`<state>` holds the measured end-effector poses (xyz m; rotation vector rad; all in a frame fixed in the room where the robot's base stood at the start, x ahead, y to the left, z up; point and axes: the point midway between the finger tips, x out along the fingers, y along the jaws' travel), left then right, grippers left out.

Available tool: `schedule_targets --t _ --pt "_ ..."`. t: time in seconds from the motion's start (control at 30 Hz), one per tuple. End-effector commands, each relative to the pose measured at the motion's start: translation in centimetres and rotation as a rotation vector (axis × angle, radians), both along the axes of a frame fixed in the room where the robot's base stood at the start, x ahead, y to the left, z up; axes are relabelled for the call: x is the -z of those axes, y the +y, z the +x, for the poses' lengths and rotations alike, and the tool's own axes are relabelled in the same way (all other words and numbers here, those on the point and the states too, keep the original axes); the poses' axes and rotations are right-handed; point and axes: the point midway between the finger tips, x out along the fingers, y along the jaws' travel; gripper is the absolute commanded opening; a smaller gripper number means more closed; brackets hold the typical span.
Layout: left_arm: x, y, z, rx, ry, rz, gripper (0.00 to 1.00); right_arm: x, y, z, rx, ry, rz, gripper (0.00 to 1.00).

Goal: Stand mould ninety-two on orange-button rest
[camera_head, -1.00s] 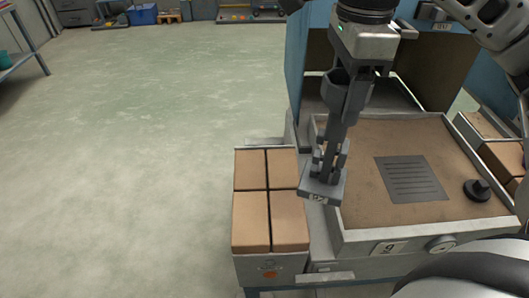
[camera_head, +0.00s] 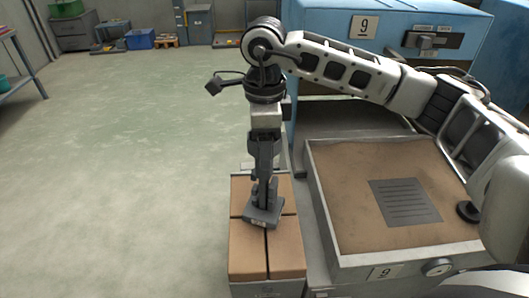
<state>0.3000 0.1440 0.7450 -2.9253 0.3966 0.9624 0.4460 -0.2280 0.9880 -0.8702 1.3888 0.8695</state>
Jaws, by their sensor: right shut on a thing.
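The mould (camera_head: 262,218) is a grey metal block with a small pale label, too small to read now. My right gripper (camera_head: 263,188) points down and is shut on the mould's upper part. The mould is over the middle of the rest topped with tan bricks (camera_head: 248,262), on the left side of the sand tray. I cannot tell whether it touches the bricks or hangs just above them. The rest's front face is mostly cut off at the bottom edge, and its orange button does not show clearly now. My left gripper is not in view.
A sand tray (camera_head: 330,238) marked 9, with a dark slotted plate (camera_head: 405,202) and a black knob (camera_head: 468,211), stands to the right. A blue cabinet (camera_head: 330,22) marked 9 stands behind it. The floor to the left is open.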

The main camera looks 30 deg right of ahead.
Motion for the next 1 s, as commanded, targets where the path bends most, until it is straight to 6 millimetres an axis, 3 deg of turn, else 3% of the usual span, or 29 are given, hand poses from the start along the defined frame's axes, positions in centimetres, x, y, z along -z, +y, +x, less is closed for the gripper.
schedule_targets --t 0.23,0.63,0.67,0.7,0.73,1.0 --pt "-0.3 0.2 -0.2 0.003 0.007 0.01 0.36 2.7 0.0 0.0 0.001 0.001 0.0 0.02" --pt "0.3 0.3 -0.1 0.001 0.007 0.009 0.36 3.4 0.0 0.0 0.001 -0.001 0.0 0.02" --pt "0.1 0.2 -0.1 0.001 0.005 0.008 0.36 3.3 0.0 0.0 0.001 0.0 -0.001 0.62" --pt "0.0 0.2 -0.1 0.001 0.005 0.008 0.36 3.3 0.0 0.0 0.001 0.0 -0.001 0.73" --pt "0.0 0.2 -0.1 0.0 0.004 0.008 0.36 3.3 0.0 0.0 0.001 0.0 -0.001 0.78" --pt "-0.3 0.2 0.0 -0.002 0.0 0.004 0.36 3.2 0.0 0.0 0.001 0.0 -0.001 0.78"
